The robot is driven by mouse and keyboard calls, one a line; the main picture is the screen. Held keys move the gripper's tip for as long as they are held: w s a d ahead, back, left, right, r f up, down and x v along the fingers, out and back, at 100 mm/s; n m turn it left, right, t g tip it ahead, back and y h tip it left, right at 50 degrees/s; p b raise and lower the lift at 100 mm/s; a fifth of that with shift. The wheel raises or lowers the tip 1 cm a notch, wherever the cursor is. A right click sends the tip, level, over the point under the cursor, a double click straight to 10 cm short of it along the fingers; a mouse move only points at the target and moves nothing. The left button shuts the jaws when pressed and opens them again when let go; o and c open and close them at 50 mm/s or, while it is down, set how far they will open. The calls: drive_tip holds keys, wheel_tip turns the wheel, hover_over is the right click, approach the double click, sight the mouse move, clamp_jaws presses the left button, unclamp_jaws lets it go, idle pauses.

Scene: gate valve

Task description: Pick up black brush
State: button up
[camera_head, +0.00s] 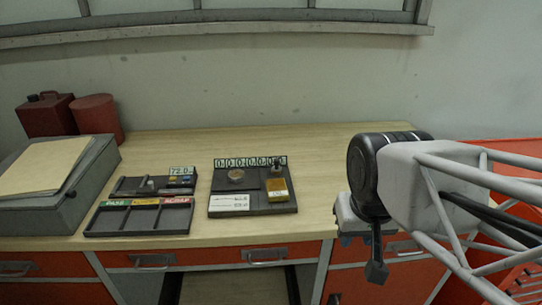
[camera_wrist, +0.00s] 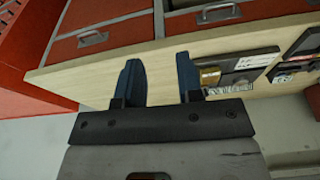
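I cannot make out a black brush for certain. A small dark shape (camera_head: 278,162) stands at the back of the yellow block (camera_head: 278,190), on the right of the dark tray (camera_head: 236,207); it is too small to identify. My gripper (camera_wrist: 160,78) is open and empty in the wrist view, its two blue-grey fingers apart over the table's edge. In the head view my gripper hangs at the table's front right, to the right of the tray and apart from it. The tray shows again at the right of the wrist view (camera_wrist: 255,62).
A round tan item (camera_head: 236,175) sits on the tray. A sorting tray (camera_head: 140,219) with labelled compartments lies left of it. A grey sloped box (camera_head: 58,185), a red can (camera_head: 46,115) and a red cylinder (camera_head: 98,117) stand far left. The table's back middle (camera_head: 220,143) is clear.

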drive_tip(key=w+a+r+m, duration=0.15)
drive_tip(key=w+m, duration=0.35)
drive_tip(key=w, duration=0.6)
drive_tip(key=m+g, duration=0.3)
drive_tip(key=m, duration=1.1)
hover_over(277, 159)
wheel_tip(277, 159, down, 6)
drive_tip(key=shift+s+f, duration=0.15)
drive_tip(key=shift+f, duration=0.05)
drive_tip(key=shift+w+a+f+m, duration=0.1)
drive_tip(key=shift+w+f+m, duration=0.05)
drive_tip(key=shift+w+m, duration=0.15)
drive_tip(key=shift+f, duration=0.1)
drive_tip(key=shift+f, duration=1.2)
drive_tip(key=shift+s+f, duration=0.1)
drive_tip(key=shift+s+f, duration=0.1)
drive_tip(key=shift+f, duration=2.4)
